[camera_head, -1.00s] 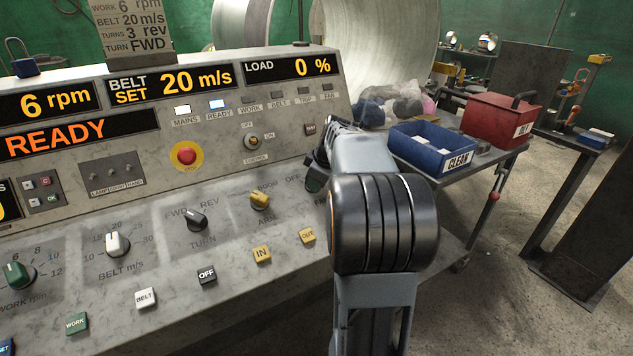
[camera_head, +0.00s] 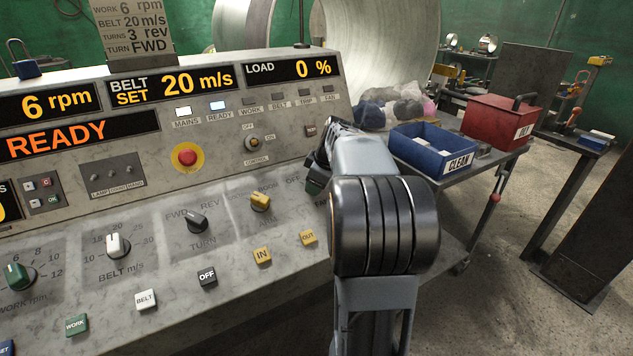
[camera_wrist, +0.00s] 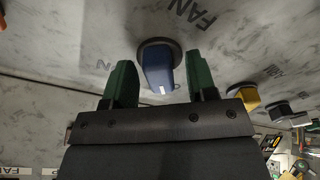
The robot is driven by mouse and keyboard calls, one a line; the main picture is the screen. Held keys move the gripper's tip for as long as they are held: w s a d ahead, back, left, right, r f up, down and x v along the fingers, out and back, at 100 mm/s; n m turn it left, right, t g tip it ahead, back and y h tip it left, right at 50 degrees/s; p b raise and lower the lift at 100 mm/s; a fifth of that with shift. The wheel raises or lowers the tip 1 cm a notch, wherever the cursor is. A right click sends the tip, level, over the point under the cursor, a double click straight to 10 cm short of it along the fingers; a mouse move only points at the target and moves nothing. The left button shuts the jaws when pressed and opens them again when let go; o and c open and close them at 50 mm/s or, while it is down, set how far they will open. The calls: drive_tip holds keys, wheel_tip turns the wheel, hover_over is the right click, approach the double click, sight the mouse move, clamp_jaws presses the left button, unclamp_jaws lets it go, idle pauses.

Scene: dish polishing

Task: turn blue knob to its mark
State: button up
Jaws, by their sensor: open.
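The blue knob (camera_wrist: 158,70) shows in the wrist view on the grey marbled panel, with a pale line near its lower end. My gripper (camera_wrist: 160,78) is open, with one green fingertip on each side of the knob. Gaps show between the knob and both fingers, so it is not clamped. Part of a letter shows to its left and FAN lettering above it. Which mark is the knob's target I cannot tell. In the head view my gripper (camera_head: 315,180) is at the panel's right end, mostly behind my arm, and the knob is hidden.
A yellow knob (camera_wrist: 243,96) is to the right in the wrist view. In the head view the panel carries a red stop button (camera_head: 187,157) and several knobs and keys. A cart with a blue bin (camera_head: 432,150) and red box (camera_head: 500,120) stands right of my arm.

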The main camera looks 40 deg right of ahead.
drive_tip(key=p+v, duration=0.2)
drive_tip(key=v, duration=1.1)
drive_tip(key=shift+s+r, duration=0.2)
drive_tip(key=shift+r, duration=0.05)
drive_tip(key=s+a+f+m+g+p, duration=0.1)
drive_tip(key=s+a+f+m+p, duration=0.3)
drive_tip(key=m, duration=0.5)
drive_tip(key=s+a+r+n+p, duration=0.1)
drive_tip(key=s+a+p, duration=0.2)
drive_tip(key=a, duration=0.7)
drive_tip(key=s+a+r+n+p, duration=0.1)
drive_tip(key=s+a+p, duration=0.3)
drive_tip(key=a+p, duration=0.3)
drive_tip(key=a, duration=0.3)
drive_tip(key=shift+s+r+p, duration=0.15)
drive_tip(key=shift+s+p, duration=0.1)
drive_tip(key=shift+p, duration=0.05)
